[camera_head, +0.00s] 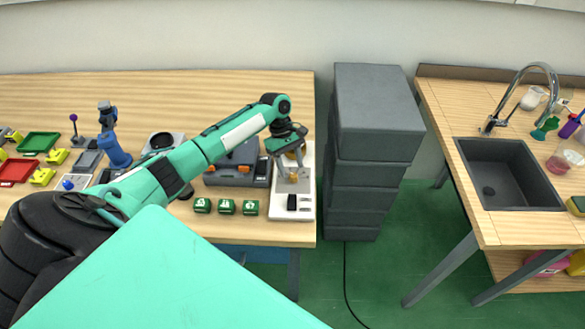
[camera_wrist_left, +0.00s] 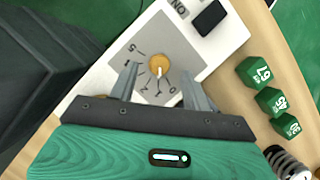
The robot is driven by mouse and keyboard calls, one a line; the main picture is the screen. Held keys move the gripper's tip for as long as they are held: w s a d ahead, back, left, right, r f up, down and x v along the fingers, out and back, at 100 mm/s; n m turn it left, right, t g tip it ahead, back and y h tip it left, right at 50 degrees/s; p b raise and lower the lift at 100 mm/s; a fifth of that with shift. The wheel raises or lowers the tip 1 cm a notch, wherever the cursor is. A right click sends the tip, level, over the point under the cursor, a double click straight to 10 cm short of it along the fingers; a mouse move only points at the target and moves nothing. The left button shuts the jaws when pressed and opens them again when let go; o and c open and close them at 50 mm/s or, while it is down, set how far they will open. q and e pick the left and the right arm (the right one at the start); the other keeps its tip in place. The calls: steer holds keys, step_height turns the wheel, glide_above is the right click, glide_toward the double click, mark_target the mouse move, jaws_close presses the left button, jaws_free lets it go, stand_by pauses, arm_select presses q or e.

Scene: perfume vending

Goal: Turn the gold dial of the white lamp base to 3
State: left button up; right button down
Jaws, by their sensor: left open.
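The white lamp base (camera_head: 304,211) stands at the right end of the wooden table. In the left wrist view its grey dial plate (camera_wrist_left: 178,38) carries printed numbers, partly hidden by my fingers. The round gold dial (camera_wrist_left: 159,64) sits on that plate; a white pointer mark on it points toward the bottom of the picture. My left gripper (camera_wrist_left: 160,72) is open, with one finger on each side of the dial and gaps visible. My right gripper is not in view.
A black switch (camera_wrist_left: 208,18) is on the lamp base beside the dial plate. Several green numbered blocks (camera_head: 226,207) stand left of the base, in front of a grey toolbox (camera_head: 238,170). A dark grey drawer stack (camera_head: 371,150) stands to the right of the table.

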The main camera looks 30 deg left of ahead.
mark_target(293, 177)
arm_select(q)
steer(key=shift+x, duration=1)
steer(key=shift+f, duration=0.25)
steer(key=shift+d+f, duration=0.1)
steer(key=shift+c, duration=0.7)
steer(key=c, duration=0.8)
steer(key=shift+p, duration=0.35)
